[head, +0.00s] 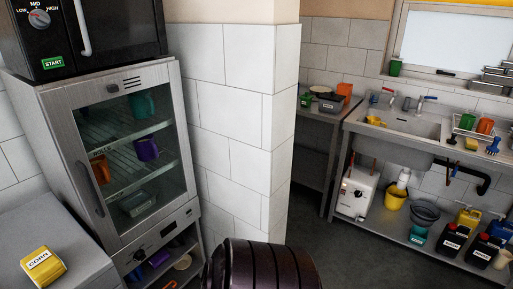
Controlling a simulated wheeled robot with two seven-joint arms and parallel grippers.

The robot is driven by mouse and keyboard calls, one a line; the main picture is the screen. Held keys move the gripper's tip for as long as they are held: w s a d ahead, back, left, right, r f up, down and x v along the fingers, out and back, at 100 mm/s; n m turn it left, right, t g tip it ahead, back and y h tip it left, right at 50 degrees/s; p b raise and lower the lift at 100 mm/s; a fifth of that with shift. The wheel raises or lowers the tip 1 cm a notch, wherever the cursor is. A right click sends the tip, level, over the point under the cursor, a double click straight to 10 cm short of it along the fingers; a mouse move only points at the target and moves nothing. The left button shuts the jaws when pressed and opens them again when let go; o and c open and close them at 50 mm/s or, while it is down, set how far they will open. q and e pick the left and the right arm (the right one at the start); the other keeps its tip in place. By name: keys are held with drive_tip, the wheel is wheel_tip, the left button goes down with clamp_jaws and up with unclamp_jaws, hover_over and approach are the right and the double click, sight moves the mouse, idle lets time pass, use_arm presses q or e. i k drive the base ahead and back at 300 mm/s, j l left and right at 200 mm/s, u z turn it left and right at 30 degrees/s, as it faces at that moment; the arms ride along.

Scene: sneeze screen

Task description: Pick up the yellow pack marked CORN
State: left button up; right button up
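The yellow pack marked CORN (43,266) lies on a grey metal counter (50,222) at the lower left of the head view. Its white label with dark letters faces up. Nothing touches the pack except the counter under it. Neither of my grippers shows in the head view.
A glass-door cabinet (183,217) with mugs stands right of the counter, with a black microwave (95,60) on top. A dark ribbed rounded object (262,268) is at the bottom centre. A sink unit (398,123) with bottles and buckets below is at the right. Floor (365,262) shows between.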

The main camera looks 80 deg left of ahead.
sight(43, 266)
drive_tip(key=u, duration=4.5)
drive_tip(key=i+l+u, duration=0.15)
drive_tip(key=u, duration=0.25)
drive_tip(key=l+u, duration=0.4)
drive_tip(key=i+l+u, duration=0.15)
drive_tip(key=l+u, duration=0.25)
drive_tip(key=j, duration=0.1)
